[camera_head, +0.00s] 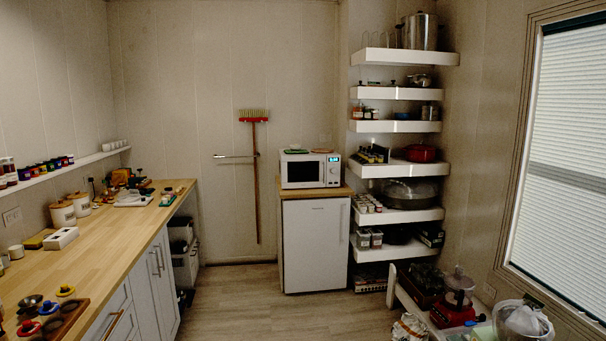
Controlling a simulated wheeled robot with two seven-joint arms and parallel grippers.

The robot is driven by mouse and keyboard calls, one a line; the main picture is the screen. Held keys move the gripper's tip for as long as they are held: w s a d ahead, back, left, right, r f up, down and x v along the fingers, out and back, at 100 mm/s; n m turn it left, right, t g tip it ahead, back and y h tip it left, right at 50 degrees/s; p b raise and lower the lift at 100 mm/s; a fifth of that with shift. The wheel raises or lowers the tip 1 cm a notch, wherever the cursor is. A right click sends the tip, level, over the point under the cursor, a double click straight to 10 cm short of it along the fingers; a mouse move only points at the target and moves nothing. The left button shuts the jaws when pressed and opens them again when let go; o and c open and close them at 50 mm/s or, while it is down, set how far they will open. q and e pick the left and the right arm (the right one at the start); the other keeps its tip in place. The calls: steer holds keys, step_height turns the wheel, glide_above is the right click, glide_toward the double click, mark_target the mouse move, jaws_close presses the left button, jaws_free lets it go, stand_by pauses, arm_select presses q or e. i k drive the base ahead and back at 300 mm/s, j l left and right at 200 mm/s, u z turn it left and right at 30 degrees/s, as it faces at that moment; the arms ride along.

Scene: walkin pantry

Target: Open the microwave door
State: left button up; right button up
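The white microwave (310,169) stands on a wooden top above a small white fridge, at the back of the room. Its dark-windowed door (302,174) looks shut. A lit control panel (333,170) is on the right of its front. A green item and a reddish item lie on top of it. The microwave is well across the room from me. Neither of my grippers is in view.
The white fridge (315,245) stands under the microwave. A wooden counter (110,232) with jars and tools runs along the left. Shelves (398,170) fill the right back corner. Bins and a red-based appliance (455,300) stand at lower right. The middle floor (260,305) is clear.

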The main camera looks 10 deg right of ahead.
mark_target(304, 170)
steer(key=i+z, duration=0.2)
steer(key=i, duration=2.3)
steer(key=i+j+z, duration=0.15)
steer(key=i+z, duration=0.3)
steer(key=i+j+z, duration=0.45)
steer(key=i, duration=0.2)
steer(key=i+j+z, duration=0.4)
steer(key=i, duration=0.1)
